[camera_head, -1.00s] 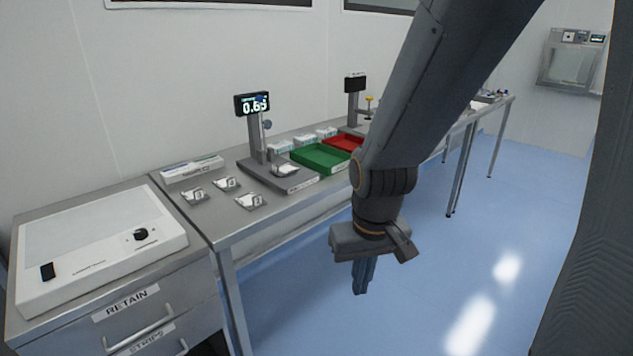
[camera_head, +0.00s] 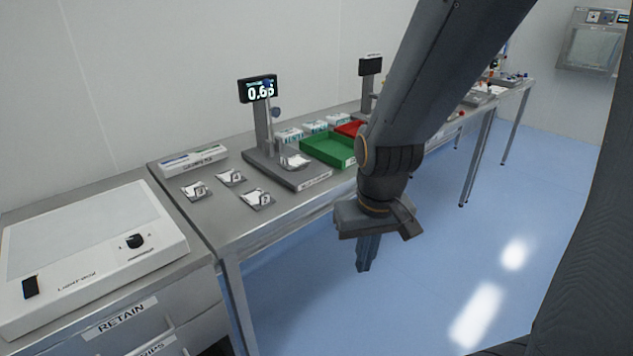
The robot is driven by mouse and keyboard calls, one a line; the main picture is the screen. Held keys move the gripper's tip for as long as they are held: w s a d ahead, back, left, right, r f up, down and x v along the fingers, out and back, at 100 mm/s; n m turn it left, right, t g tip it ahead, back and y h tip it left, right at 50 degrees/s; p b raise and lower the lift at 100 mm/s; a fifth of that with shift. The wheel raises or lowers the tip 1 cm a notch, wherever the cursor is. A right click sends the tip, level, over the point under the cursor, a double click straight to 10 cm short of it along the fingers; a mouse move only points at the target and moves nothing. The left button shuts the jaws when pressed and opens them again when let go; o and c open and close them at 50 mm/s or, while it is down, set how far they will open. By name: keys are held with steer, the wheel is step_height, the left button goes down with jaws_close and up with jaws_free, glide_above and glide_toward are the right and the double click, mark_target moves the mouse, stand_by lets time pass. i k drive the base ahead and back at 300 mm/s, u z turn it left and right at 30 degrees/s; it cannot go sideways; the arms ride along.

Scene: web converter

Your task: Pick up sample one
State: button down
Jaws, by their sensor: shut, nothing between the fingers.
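Three small sample packets with dark printed numbers lie flat on the metal table: one at left (camera_head: 195,191), one behind it (camera_head: 231,177) and one nearer the front edge (camera_head: 258,200). The numbers are too small to read surely, so I cannot tell which is sample one. Another pale piece (camera_head: 296,162) lies on the base of the gauge stand. My gripper (camera_head: 364,268) is shut and empty. It points down in front of the table, over the blue floor, right of the packets and well apart from them.
The gauge stand (camera_head: 263,135) shows about 0.65. Green (camera_head: 328,150) and red (camera_head: 350,129) trays sit to its right, the red partly hidden by my arm. A light box (camera_head: 90,250) tops the RETAIN drawer cabinet at left. The blue floor (camera_head: 300,300) in front is clear.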

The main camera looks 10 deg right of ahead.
mark_target(291, 164)
steer(key=k, duration=0.65)
steer(key=z, duration=0.45)
steer(key=i, duration=1.15)
steer(key=u, duration=0.8)
steer(key=i, duration=0.45)
steer(key=u, duration=0.6)
